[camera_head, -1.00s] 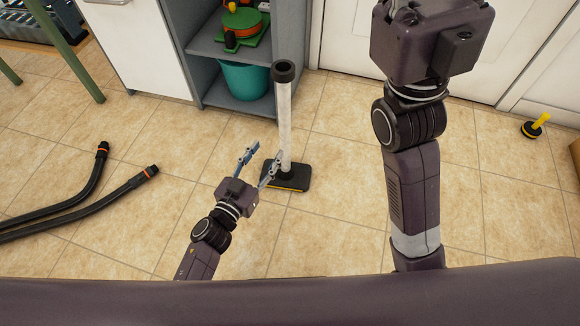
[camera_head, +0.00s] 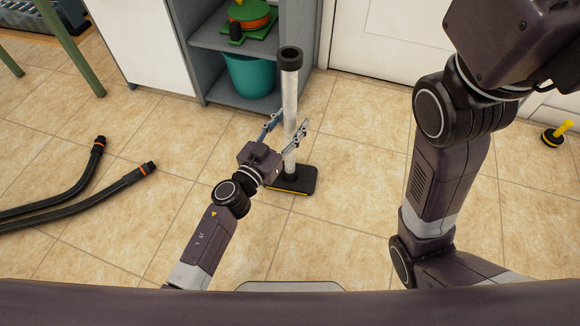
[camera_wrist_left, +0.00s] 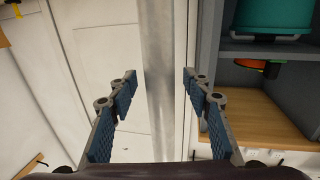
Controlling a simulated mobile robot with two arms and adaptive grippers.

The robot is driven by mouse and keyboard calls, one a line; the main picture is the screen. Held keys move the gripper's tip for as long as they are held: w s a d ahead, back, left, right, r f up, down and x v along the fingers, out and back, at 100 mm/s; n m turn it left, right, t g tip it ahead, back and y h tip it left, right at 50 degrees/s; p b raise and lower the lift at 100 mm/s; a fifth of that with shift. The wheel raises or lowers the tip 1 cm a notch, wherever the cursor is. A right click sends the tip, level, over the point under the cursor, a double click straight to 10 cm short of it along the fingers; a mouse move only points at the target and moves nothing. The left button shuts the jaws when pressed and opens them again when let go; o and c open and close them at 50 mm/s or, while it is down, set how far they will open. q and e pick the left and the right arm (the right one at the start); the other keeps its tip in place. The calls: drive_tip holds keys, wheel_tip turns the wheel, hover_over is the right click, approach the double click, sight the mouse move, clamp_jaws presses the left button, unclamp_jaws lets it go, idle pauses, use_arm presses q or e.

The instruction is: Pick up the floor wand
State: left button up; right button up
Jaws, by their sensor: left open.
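The floor wand (camera_head: 289,105) stands upright on the tiles. It has a grey metal tube, a black collar on top and a flat black base (camera_head: 297,181) with a yellow edge. My left gripper (camera_head: 286,129) is open, with one finger on each side of the tube. In the left wrist view the tube (camera_wrist_left: 158,75) runs between the open fingers (camera_wrist_left: 158,90), with a gap on both sides. My right arm is at the right of the head view, and its gripper is out of the picture.
A grey shelf unit (camera_head: 197,65) with a teal bucket (camera_head: 251,76) stands behind the wand. A black hose (camera_head: 70,190) lies on the floor at the left. A small yellow-handled plunger (camera_head: 556,133) stands at the right. Tiles around the wand are clear.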

use_arm(q)
clamp_jaws()
idle(0.3)
drive_tip(key=shift+r, duration=0.1)
idle(0.4)
